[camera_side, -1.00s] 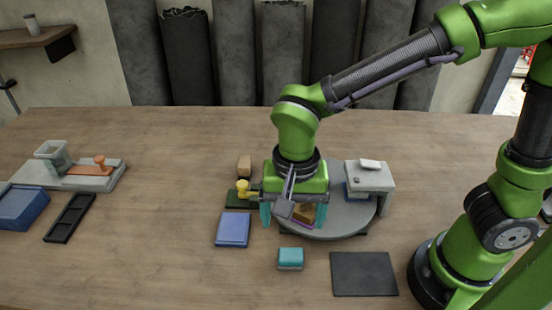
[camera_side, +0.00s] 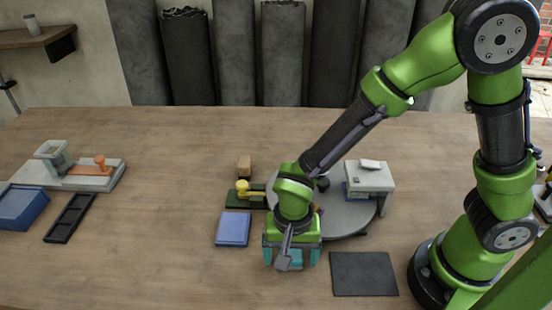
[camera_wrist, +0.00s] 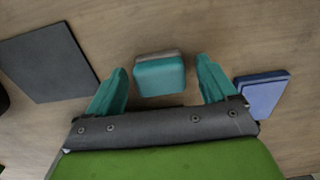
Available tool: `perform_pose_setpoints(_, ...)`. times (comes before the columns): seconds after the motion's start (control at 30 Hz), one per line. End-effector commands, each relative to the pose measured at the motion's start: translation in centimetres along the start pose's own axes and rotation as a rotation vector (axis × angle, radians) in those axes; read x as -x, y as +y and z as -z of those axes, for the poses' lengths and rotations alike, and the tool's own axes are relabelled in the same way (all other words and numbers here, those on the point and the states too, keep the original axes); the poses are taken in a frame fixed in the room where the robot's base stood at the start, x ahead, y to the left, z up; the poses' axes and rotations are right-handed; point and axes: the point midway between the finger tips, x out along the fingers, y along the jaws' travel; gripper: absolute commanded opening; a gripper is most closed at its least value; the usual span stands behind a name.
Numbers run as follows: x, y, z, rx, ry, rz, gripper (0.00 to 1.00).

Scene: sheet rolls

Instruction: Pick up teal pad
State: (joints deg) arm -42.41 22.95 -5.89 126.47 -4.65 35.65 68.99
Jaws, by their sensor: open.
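The teal pad (camera_wrist: 159,76) is a small block with a teal top and a greyish band along one side. It lies on the wooden table and shows between and just beyond my fingertips in the wrist view. My gripper (camera_wrist: 160,82) has teal fingers spread apart, with bare table visible between each finger and the pad. In the side view my gripper (camera_side: 291,262) hangs pointing down over the pad's spot and hides most or all of the pad. I cannot tell the exact height of the fingertips above the table.
A blue pad (camera_side: 233,229) lies left of my gripper, and a dark grey mat (camera_side: 363,274) lies to its right. Behind stand a round grey turntable (camera_side: 347,220) with a grey press (camera_side: 371,178) and a yellow-handled tool (camera_side: 246,191). The table's front left is clear.

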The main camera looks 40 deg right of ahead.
Motion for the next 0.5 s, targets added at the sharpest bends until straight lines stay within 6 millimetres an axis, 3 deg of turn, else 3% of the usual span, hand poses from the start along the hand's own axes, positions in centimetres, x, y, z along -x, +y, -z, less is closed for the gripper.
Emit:
perform_pose_setpoints(0.17,0.02,0.01,0.00,0.000,0.000,0.000,0.82)
perform_pose_setpoints(0.5,0.05,0.00,0.01,0.000,0.000,0.000,0.30)
